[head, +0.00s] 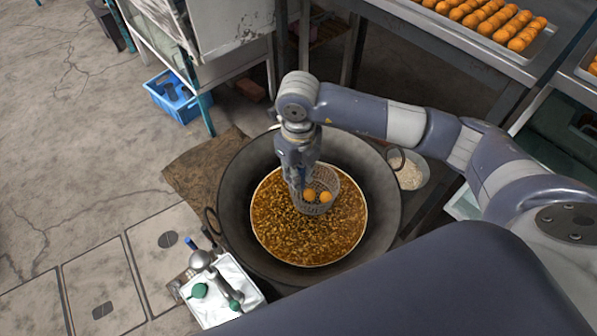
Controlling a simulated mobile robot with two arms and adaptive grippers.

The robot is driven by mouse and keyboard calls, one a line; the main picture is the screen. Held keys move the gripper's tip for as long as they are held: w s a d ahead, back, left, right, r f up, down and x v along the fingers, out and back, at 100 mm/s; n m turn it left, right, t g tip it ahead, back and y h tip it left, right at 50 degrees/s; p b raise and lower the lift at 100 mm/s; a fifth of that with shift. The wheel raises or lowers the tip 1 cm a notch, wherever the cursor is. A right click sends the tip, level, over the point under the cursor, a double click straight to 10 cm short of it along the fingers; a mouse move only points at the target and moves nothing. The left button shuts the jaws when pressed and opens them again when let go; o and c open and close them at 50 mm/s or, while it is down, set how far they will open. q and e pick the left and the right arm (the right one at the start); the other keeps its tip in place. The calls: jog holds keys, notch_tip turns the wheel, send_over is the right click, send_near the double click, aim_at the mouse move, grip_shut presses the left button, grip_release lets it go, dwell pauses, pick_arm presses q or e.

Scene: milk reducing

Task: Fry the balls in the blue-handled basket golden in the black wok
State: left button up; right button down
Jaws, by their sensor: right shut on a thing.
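The black wok (232,190) stands in the middle of the head view and holds bubbling brown oil (290,235). A mesh basket (327,182) sits at the oil in the wok's middle. It holds orange-golden balls (325,197), and at least two show. My right gripper (301,185) points down over the basket and is shut on its handle. A bit of blue shows at the fingers; the rest of the handle is hidden by the gripper. I cannot tell how deep the basket sits in the oil. My left gripper is out of view.
A tray of several orange balls (490,22) lies on a metal table at the top right. A bowl of pale bits (409,174) is right of the wok. A white container with a green-knobbed tool (222,290) stands at the lower left. A blue crate (176,97) is on the floor.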

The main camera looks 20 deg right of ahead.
dwell(0.4)
notch_tip(320, 180, up, 3)
jog(key=shift+r+p, duration=0.2)
jog(key=shift+p, duration=0.8)
jog(key=shift+r, duration=0.4)
